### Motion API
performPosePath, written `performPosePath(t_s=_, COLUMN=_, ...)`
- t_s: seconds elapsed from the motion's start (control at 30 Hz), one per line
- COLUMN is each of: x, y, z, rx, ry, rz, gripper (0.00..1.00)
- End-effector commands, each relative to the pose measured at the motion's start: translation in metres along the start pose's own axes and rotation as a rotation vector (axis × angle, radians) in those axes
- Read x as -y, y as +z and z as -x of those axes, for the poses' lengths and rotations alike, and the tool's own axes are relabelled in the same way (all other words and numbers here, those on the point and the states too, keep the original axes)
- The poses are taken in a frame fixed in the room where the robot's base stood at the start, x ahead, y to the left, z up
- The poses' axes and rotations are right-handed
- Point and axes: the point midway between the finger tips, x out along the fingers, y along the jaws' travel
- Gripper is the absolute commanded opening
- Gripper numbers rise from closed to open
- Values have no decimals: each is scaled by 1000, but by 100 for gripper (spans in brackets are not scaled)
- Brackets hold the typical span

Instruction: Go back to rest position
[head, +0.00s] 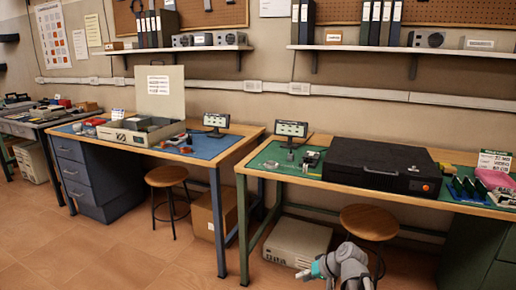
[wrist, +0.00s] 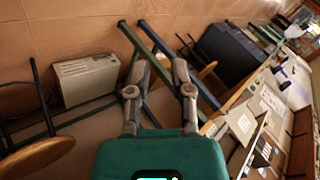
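My gripper (head: 303,274) shows at the bottom of the head view, right of centre, in front of the right workbench and near a round stool. Its teal body and part of my grey arm are visible, and the rest of the arm is cut off by the lower edge. In the wrist view my gripper (wrist: 160,66) has its two grey fingers apart, with nothing between them. It is open and empty, tilted relative to the room.
The right workbench (head: 290,174) carries a black case (head: 385,167). The left workbench (head: 208,158) holds an open beige case (head: 128,135). Wooden stools (head: 369,222) (head: 166,176), a beige box (head: 297,243) and a cardboard box (head: 208,214) stand below. The floor (head: 110,255) at left is clear.

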Motion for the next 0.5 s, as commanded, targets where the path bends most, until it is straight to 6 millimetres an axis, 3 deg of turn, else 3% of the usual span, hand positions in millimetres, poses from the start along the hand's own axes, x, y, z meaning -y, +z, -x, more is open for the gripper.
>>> performPosePath(t_s=0.2, x=-12, y=48, z=-8, rx=177, ry=223, rz=7, gripper=28)
performPosePath(t_s=0.5, x=-29, y=84, z=1, rx=308, ry=466, rz=-2, gripper=28)
